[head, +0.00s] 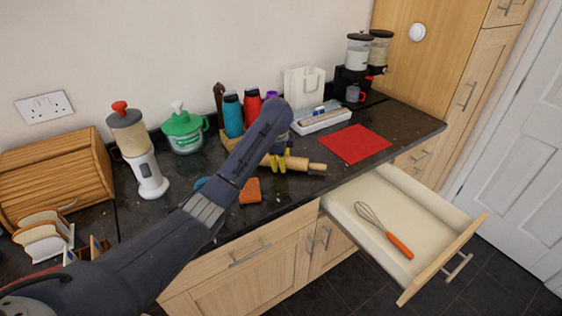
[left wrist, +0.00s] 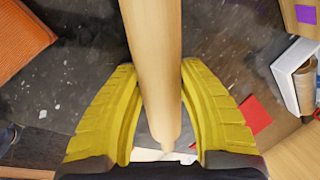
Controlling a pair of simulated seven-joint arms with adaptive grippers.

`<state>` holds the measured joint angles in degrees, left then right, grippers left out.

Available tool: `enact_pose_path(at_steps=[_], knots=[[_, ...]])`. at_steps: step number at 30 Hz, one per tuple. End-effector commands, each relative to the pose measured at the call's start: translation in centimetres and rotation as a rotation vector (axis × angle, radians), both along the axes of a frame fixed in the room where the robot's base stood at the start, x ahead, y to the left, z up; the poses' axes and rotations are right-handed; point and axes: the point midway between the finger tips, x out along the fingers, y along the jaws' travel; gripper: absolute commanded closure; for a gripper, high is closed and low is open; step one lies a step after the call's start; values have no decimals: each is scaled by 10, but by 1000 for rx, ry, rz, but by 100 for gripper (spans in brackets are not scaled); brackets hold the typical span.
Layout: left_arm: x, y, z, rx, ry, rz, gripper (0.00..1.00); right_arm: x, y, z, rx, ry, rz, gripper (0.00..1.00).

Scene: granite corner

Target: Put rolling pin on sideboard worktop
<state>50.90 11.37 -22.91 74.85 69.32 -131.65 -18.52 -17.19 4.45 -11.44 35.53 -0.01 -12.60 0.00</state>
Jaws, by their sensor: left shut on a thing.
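The wooden rolling pin (head: 298,163) is over the dark speckled sideboard worktop (head: 310,186) in the head view, near its front edge. My left gripper (head: 279,162) has yellow fingers around the pin and is shut on it. In the left wrist view the pin (left wrist: 153,60) runs lengthwise between the two yellow fingers (left wrist: 160,115). Whether the pin touches the worktop I cannot tell. My left arm hides part of the worktop and the pin's left end in the head view. My right gripper is not in view.
An open drawer (head: 350,212) with a whisk (head: 386,232) juts out below the worktop. A red mat (head: 355,143) lies right of the pin, a white tray (head: 320,120) behind it. An orange-brown block (head: 250,191) lies left. Bottles (head: 233,115) stand behind.

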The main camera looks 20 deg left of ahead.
Motion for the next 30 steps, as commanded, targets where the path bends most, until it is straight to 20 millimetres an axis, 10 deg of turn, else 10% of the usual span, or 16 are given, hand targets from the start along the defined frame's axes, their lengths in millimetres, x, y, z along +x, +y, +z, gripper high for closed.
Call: enact_pose_path(at_steps=[5,6,10,30], knots=[[0,0,-2,0,-1,1,100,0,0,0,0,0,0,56],[0,0,-2,0,0,1,55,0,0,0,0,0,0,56],[0,0,-2,0,0,1,40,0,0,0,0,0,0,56],[-10,-1,41,-1,-3,-2,39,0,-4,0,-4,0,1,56]])
